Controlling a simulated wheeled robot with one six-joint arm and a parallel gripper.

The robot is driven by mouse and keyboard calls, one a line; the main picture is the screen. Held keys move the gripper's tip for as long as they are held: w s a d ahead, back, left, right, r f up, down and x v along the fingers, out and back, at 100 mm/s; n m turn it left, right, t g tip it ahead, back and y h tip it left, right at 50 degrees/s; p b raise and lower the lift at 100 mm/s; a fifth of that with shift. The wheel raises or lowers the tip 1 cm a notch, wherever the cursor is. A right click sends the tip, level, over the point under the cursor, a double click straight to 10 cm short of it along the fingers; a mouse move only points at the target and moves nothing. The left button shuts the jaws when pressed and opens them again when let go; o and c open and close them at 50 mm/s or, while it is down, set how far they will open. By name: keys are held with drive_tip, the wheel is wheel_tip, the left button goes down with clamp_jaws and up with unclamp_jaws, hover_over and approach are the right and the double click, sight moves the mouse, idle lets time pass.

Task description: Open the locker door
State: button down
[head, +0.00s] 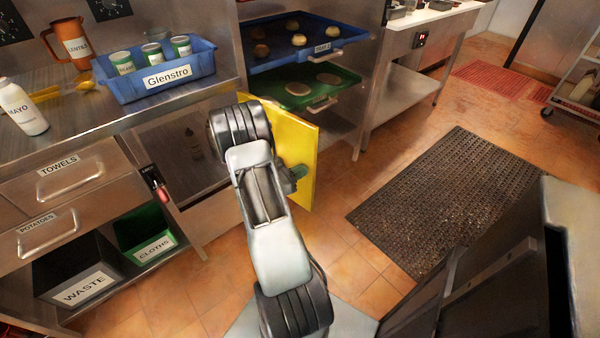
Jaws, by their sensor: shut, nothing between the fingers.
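The yellow locker door (309,150) stands swung out from the steel counter front, angled toward the right. To its left, the dark locker compartment (165,140) shows, with a small dark bottle inside. My gripper (288,180) is beside the handle, mostly hidden behind my own arm, which also covers the door's left and lower part. What shows of it is shut and empty; I cannot tell whether it touches the handle or door.
A blue bin (165,83) with cans stands on the counter. Drawers and waste and cloths bins (147,239) are at left. A rack with blue and green trays (330,92) stands behind the door. The tiled floor and dark mat (440,200) at right are clear.

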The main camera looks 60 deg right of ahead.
drive_tip(key=w+a+p, duration=0.1)
drive_tip(key=w+a, duration=0.1)
drive_tip(key=a, duration=1.2)
drive_tip(key=s+a+f+m+g+y, duration=0.2)
drive_tip(key=s+a+f+m+y, duration=0.1)
drive_tip(key=s+y, duration=0.1)
drive_tip(key=a+r+m+t+y+p, duration=0.2)
drive_tip(key=a+r+m+y+p, duration=0.3)
drive_tip(key=a+r+m+y, duration=0.15)
drive_tip(key=w+a+r+m+t+y+p, duration=0.1)
drive_tip(key=a+r+t+y+p, duration=0.1)
drive_tip(key=r, duration=0.8)
drive_tip(key=w+a+r+m+t+y+p, duration=0.1)
drive_tip(key=a+r+t+p, duration=0.4)
drive_tip(key=r, duration=0.5)
drive_tip(key=w+a+r+m+t+y+p, duration=0.1)
drive_tip(key=w+a+r+t+y+p, duration=0.1)
drive_tip(key=a+r+p, duration=0.4)
wheel_tip(320, 180, up, 5)
drive_tip(key=shift+w+a+f+t+y, duration=0.25)
drive_tip(key=shift+a+t+y, duration=0.2)
drive_tip(key=shift+t, duration=0.75)
